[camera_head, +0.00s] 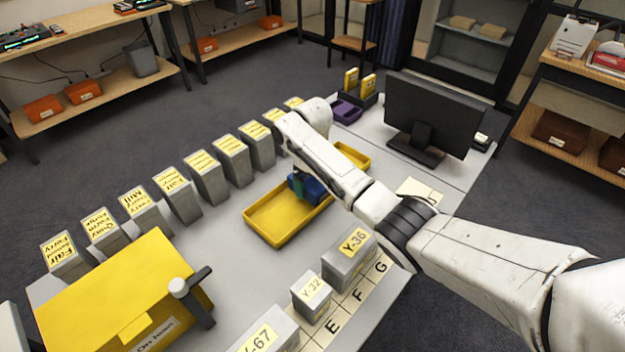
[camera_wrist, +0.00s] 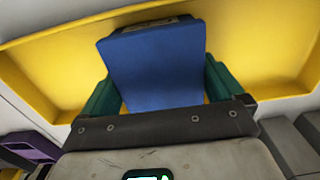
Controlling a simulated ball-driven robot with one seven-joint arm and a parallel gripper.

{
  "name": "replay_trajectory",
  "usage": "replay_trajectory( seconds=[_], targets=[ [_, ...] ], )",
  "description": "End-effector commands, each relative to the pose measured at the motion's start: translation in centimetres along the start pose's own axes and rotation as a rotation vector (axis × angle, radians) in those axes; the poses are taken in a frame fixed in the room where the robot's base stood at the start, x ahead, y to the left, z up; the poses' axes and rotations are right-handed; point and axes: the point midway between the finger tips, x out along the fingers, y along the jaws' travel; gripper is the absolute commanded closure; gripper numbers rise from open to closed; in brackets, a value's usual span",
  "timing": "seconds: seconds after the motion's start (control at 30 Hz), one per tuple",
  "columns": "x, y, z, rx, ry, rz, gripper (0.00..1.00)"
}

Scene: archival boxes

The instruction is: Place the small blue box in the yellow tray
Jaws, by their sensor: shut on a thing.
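The small blue box (camera_head: 314,189) shows in the head view under my arm's end, at the right part of the yellow tray (camera_head: 262,222). My gripper (camera_wrist: 160,88) is shut on the blue box (camera_wrist: 153,68), with one green finger on each side of it. In the wrist view the yellow tray (camera_wrist: 45,62) spreads behind and around the box. The box is over or inside the tray; I cannot tell whether it touches the floor. My arm hides part of the box and the tray's far right side.
Grey labelled boxes (camera_head: 206,176) stand in a row behind the tray. Grey boxes Y-36 (camera_head: 349,258) and Y-32 (camera_head: 311,296) stand in front. A large yellow box (camera_head: 120,298) is at front left, a monitor (camera_head: 432,115) at back right.

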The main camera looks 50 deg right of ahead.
Motion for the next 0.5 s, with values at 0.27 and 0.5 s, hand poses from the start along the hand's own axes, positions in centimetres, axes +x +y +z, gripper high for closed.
replay_trajectory(
  seconds=[0.27, 0.5],
  targets=[
    [0.24, -0.02, 0.00, 0.000, 0.000, -0.001, 0.00],
    [0.10, -0.01, 0.00, 0.000, 0.000, 0.000, 0.00]
  ],
)
